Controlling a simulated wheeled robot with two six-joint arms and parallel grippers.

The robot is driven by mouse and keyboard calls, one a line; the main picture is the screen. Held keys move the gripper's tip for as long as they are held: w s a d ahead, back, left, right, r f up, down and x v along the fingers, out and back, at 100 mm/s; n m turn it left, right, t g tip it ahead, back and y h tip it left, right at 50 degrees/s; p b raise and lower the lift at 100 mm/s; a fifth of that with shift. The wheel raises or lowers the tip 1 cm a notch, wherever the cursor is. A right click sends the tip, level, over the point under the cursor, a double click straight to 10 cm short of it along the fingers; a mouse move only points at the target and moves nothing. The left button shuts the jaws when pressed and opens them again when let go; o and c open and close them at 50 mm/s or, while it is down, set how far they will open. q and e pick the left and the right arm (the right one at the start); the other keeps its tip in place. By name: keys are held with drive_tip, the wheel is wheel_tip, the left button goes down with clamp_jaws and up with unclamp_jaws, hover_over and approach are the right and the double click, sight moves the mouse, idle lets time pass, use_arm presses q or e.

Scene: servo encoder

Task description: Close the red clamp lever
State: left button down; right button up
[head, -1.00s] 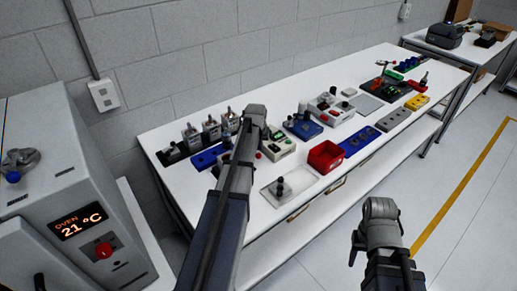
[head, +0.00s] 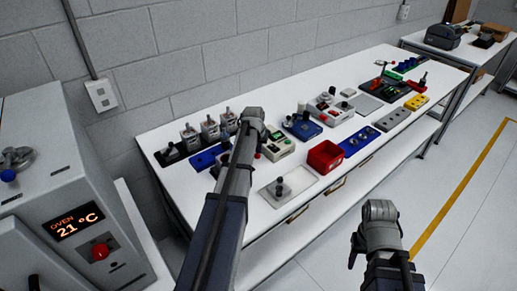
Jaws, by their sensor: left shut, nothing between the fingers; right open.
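My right gripper (head: 379,209) is low in front of the table over the floor, open and touching nothing visible.
The white table (head: 255,222) carries several devices, a red bin (head: 325,157), a blue panel (head: 360,141) and a yellow block (head: 417,102). An oven (head: 130,240) stands at the left. A second table is at the back right. The floor at the right is clear.

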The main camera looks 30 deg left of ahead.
use_arm(q)
drive_tip(key=shift+s+d+m, duration=0.2)
drive_tip(key=shift+s+m, duration=0.05)
drive_tip(key=shift+m, duration=0.15)
drive_tip(key=shift+s+d+m+h, duration=0.4)
drive_tip(key=shift+s+m+h, duration=0.25)
drive_tip(key=shift+m, duration=0.55)
drive_tip(key=s+m, duration=0.1)
drive_tip(key=m, duration=0.1)
drive_tip(key=s+m+h, duration=0.1)
drive_tip(key=m, duration=0.1)
drive_tip(key=shift+s+d, duration=0.35)
drive_tip(key=shift+s, duration=0.05)
drive_tip(key=shift+s+m, duration=0.2)
drive_tip(key=shift+m, duration=0.1)
drive_tip(key=shift+s, duration=0.75)
drive_tip(key=shift+r, duration=0.1)
